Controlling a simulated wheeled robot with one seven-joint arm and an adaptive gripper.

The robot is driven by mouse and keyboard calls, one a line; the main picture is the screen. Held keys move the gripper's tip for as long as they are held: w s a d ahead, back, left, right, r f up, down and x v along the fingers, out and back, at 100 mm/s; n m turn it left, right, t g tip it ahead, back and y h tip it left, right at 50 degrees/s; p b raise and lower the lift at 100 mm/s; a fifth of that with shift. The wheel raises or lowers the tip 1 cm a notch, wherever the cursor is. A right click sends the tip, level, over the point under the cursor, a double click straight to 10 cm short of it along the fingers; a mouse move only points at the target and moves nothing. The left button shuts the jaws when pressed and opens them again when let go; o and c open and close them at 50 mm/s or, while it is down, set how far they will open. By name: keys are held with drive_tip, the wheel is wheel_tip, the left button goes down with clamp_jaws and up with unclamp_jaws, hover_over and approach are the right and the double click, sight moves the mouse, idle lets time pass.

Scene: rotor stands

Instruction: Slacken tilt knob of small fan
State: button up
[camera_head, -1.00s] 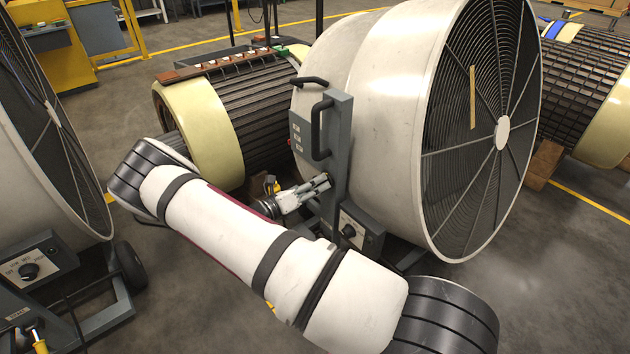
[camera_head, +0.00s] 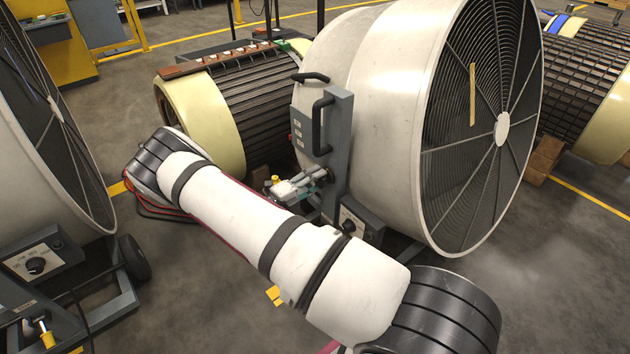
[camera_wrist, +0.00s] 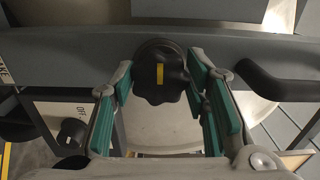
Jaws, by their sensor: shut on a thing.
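The tilt knob (camera_wrist: 161,72) is black and lobed, with a yellow mark. It sits on the grey side bracket (camera_head: 339,150) of the white drum fan (camera_head: 385,110). In the wrist view my gripper (camera_wrist: 165,80) has its teal-padded fingers on either side of the knob, shut on it. The yellow mark stands upright in that view. In the head view my gripper (camera_head: 318,180) reaches the bracket from the left, below the black handle. The knob cannot be made out there.
The fan's control box (camera_head: 358,218) with a black dial sits just below my gripper. A black handle (camera_wrist: 278,86) juts out close to the right finger. A second fan (camera_head: 45,150) stands at the left, and a ribbed rotor (camera_head: 255,100) lies behind my arm.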

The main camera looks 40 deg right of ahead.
drive_tip(key=shift+n, duration=1)
drive_tip(key=shift+f, duration=0.1)
drive_tip(key=o, duration=1.1)
drive_tip(key=shift+o, duration=0.2)
drive_tip(key=shift+a, duration=0.1)
drive_tip(key=a, duration=1.1)
drive_tip(key=shift+s+a, duration=0.2)
drive_tip(key=shift+a, duration=0.2)
